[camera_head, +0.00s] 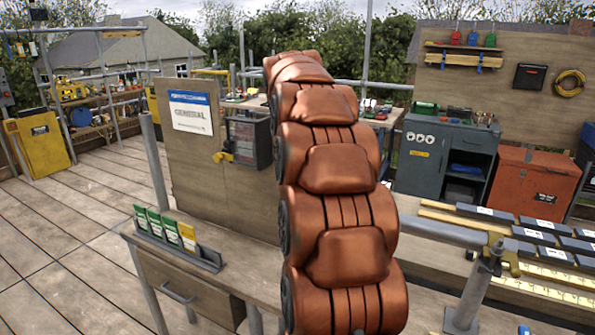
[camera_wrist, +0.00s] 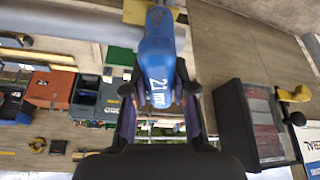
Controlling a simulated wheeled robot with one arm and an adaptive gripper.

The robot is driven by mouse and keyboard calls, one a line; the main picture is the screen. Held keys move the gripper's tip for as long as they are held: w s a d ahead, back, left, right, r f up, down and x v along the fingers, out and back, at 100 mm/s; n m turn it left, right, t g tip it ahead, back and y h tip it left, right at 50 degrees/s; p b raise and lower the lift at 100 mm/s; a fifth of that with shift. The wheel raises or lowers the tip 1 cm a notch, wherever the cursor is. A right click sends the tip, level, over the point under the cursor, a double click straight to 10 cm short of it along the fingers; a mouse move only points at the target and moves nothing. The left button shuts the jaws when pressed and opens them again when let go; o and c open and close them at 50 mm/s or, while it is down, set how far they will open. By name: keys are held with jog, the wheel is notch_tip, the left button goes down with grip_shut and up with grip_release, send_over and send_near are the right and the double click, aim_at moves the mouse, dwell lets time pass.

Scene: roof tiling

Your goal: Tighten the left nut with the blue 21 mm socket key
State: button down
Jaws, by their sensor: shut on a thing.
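The blue 21 mm socket key (camera_wrist: 158,62), with "21 mm" in white on its side, is upright in the middle of the wrist view. My gripper (camera_wrist: 160,92) is shut on it, with one dark finger on each side. The key's far end reaches the top edge of the picture, beside a yellowish piece; I cannot tell whether they touch. In the head view my copper-coloured arm hides the gripper and the key. I cannot make out the left nut in either view.
A grey pipe on a post (camera_head: 468,290) with a brass-coloured clamp (camera_head: 511,257) stands at the right bench. A wooden panel with a "GENERAL" sign (camera_head: 191,112) and a dark box (camera_head: 249,143) stands left of my arm. A rack with green and yellow packets (camera_head: 172,235) sits on the front bench.

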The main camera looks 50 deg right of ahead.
jog(key=shift+w+d+r+p, duration=0.1)
jog(key=shift+r+p, duration=0.55)
jog(key=shift+r, duration=1.75)
jog(key=shift+r+p, duration=0.35)
jog(key=shift+r, duration=0.3)
